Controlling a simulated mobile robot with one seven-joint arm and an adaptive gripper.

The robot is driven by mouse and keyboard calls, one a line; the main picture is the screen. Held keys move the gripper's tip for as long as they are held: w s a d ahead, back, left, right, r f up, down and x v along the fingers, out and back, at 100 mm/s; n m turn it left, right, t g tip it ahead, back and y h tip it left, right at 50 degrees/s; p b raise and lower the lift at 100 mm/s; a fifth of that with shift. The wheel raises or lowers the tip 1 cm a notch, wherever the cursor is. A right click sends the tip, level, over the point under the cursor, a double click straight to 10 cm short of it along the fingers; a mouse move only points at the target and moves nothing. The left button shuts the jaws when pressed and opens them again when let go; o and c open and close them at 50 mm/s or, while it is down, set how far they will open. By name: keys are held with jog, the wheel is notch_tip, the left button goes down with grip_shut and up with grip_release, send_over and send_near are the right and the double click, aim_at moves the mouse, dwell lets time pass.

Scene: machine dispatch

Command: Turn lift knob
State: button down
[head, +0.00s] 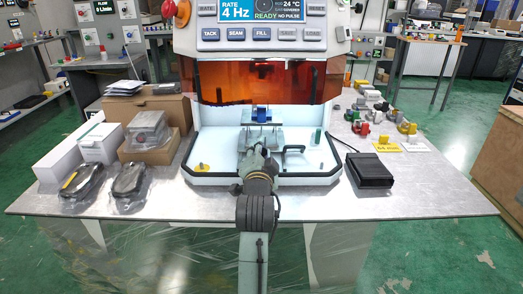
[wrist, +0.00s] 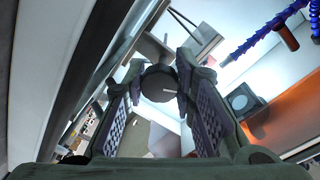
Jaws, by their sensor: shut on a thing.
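The lift knob (wrist: 157,84) is a dark round knob with a white pointer line. It sits between the two fingertips of my gripper (wrist: 160,80) in the wrist view. The fingers press on it from both sides, so my gripper is shut on it. The pointer line lies slightly tilted in the wrist picture. In the head view my gripper (head: 257,163) reaches into the front opening of the white machine (head: 205,125), in front of a grey fixture with a blue part (head: 256,114) on it. The knob is hidden behind my gripper there.
An orange cover (head: 265,82) hangs above the opening. A black bent handle (head: 293,150) and a green cylinder (head: 318,136) stand right of my gripper; a yellow piece (head: 202,167) lies left. Boxes (head: 152,130) and a black pedal-like unit (head: 370,170) flank the machine.

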jog(key=m, duration=0.4)
jog(key=shift+m+y, duration=0.3)
jog(key=shift+m, duration=0.1)
dwell(0.5)
jog(key=c, duration=1.3)
grip_release()
